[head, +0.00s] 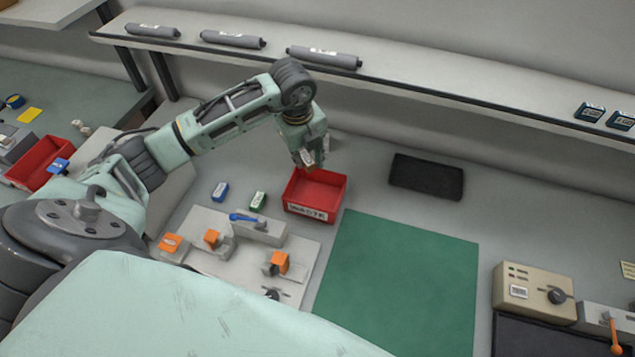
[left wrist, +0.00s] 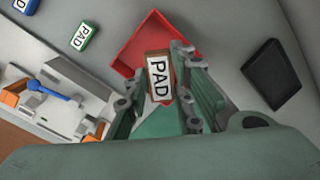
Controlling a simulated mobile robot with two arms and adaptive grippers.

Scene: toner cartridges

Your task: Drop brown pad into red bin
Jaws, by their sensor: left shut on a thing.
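The brown pad (left wrist: 159,76) carries a white label reading PAD and is held between the fingers of my left gripper (left wrist: 155,95), which is shut on it. In the head view my left gripper (head: 310,160) hangs over the back edge of the red bin (head: 312,212), and the pad shows only as a small piece at its tip. The red bin, labelled WASTE, stands on the bench; in the left wrist view the bin (left wrist: 131,60) lies below and behind the pad. My right gripper is not in view.
A blue pad (head: 220,191) and a green pad (head: 258,200) lie left of the bin. A fixture plate (head: 240,262) with orange clamps is in front. A black tray (head: 427,177) and a green mat (head: 400,280) lie to the right. A shelf (head: 420,95) with toner rolls runs behind.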

